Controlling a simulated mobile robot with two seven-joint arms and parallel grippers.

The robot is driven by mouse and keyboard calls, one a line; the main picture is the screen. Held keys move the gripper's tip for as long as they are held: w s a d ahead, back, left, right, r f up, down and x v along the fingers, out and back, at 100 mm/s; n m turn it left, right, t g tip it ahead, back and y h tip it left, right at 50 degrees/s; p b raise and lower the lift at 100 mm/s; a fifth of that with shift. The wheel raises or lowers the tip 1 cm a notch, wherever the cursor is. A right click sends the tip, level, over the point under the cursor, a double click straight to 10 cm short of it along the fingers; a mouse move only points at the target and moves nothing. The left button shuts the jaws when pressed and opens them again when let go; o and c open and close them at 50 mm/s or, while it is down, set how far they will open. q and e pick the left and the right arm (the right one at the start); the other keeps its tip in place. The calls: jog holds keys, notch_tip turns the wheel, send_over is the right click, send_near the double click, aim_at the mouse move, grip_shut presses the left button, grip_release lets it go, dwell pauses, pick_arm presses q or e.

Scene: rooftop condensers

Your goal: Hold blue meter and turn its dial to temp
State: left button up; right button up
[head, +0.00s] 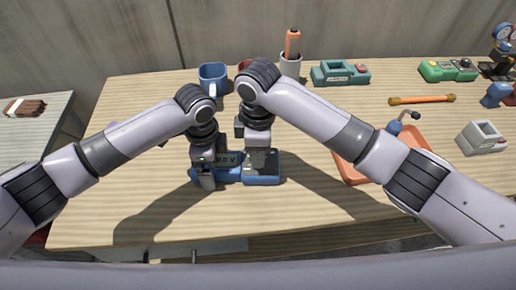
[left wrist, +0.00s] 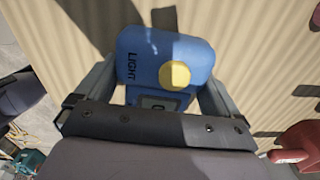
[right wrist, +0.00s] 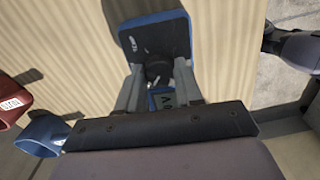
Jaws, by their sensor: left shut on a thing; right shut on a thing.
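The blue meter (head: 232,180) lies on the wooden table under both my grippers. My left gripper (head: 206,178) is shut on its left end; in the left wrist view the fingers flank the blue body (left wrist: 150,52), with the word LIGHT and a round yellow button (left wrist: 174,75). My right gripper (head: 260,160) is over the meter's right part. In the right wrist view its fingers are shut on the black dial (right wrist: 157,68), on a dark face (right wrist: 165,36) with small white marks. The dial's setting cannot be read; the fingers partly hide it.
A blue mug (head: 212,72), a cup (head: 291,66) with an orange item and a teal device (head: 340,73) stand behind. An orange tray (head: 352,172) is right of the meter. A green device (head: 447,71) and grey device (head: 482,138) are further right. The table's front is clear.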

jog(key=m, duration=0.4)
jog(key=shift+m, duration=0.3)
jog(key=m, duration=1)
jog(key=shift+m, duration=2.3)
jog(key=o, duration=1)
jog(key=shift+o, duration=0.2)
